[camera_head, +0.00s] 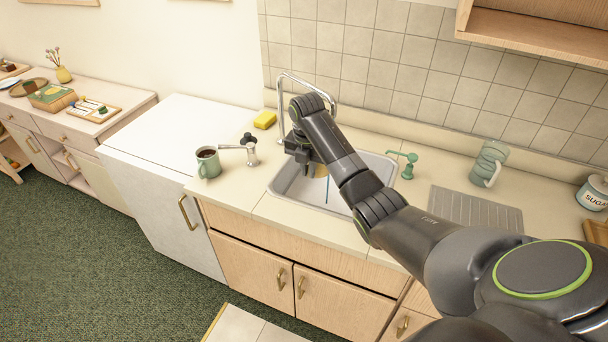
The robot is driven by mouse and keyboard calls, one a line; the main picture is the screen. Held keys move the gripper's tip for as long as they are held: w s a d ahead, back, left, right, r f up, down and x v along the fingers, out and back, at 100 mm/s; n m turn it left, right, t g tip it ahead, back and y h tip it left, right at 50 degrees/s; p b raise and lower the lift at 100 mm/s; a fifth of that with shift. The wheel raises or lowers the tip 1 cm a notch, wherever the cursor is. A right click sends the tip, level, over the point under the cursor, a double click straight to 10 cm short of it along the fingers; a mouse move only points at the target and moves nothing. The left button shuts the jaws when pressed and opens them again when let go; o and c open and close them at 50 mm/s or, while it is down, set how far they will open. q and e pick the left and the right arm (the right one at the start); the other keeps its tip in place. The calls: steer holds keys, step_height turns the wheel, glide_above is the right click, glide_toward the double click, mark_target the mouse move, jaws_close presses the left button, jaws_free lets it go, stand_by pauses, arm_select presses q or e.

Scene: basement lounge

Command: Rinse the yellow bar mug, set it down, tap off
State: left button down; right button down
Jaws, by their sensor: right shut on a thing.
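My right arm reaches in from the lower right, and my right gripper (303,158) is over the left part of the sink (283,187). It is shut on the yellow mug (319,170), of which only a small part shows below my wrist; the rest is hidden. The chrome tap (282,100) arches up behind my arm, its spout end hidden. A thin blue stream of water (327,192) falls into the basin beside the mug; I cannot tell whether it passes through it. A chrome lever with a black knob (250,152) stands left of the sink. My left gripper is not in view.
A green mug with dark drink (209,168) stands on the counter left of the sink. A yellow sponge (264,120) lies behind. Right of the sink are a green dispenser (408,168), a ribbed drainboard (470,208), stacked green mugs (486,165) and a sugar jar (594,194).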

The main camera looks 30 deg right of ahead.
steer(key=w+d+b, duration=0.3)
steer(key=d+b, duration=0.1)
steer(key=w+d+f+b, duration=0.1)
steer(key=w+d+b, duration=0.1)
steer(key=b, duration=0.1)
steer(key=shift+w+d, duration=0.3)
steer(key=shift+d, duration=0.1)
steer(key=shift+w+d+r+b, duration=0.15)
steer(key=shift+w+d+b, duration=0.2)
steer(key=shift+b, duration=0.15)
steer(key=shift+d+r, duration=0.15)
steer(key=shift+d, duration=0.05)
